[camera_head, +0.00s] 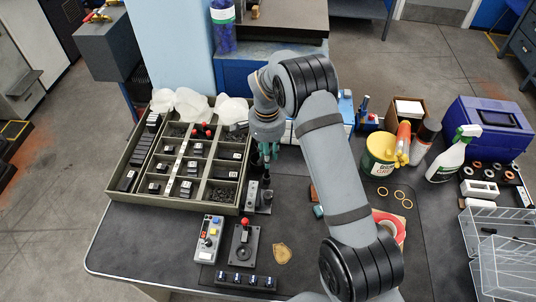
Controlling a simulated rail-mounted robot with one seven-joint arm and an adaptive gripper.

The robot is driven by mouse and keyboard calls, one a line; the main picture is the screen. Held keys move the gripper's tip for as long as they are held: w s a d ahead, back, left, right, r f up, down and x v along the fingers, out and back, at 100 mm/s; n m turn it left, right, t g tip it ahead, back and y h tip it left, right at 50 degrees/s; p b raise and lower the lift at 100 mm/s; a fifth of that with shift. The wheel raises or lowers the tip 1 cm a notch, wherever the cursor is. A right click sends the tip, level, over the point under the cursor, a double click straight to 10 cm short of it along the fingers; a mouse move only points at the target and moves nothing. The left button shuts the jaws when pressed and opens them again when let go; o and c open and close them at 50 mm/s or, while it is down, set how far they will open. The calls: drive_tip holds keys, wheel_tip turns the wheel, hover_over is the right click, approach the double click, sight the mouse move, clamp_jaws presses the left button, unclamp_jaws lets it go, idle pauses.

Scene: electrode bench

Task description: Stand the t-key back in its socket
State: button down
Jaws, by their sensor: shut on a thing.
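My gripper (268,153), with teal fingers, points down beside the right edge of the parts box. It is shut on a small dark thing just below the fingertips, which I take for the t-key (266,177); its shape is mostly hidden by the fingers. Directly below stands a small grey and black fixture (252,196) on the bench, close to the box's front right corner. I cannot clearly make out a socket opening in it, nor whether the held thing touches it.
The sectioned parts box (172,203) fills the left. In front are a grey control box (207,240), a red-knobbed joystick (243,243) and a black connector strip (245,281).

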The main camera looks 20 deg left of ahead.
drive_tip(key=shift+f+b, duration=2.1)
idle(0.4)
drive_tip(key=c, duration=1.4)
unclamp_jaws()
drive_tip(key=r, duration=1.2)
drive_tip(key=shift+s, duration=0.2)
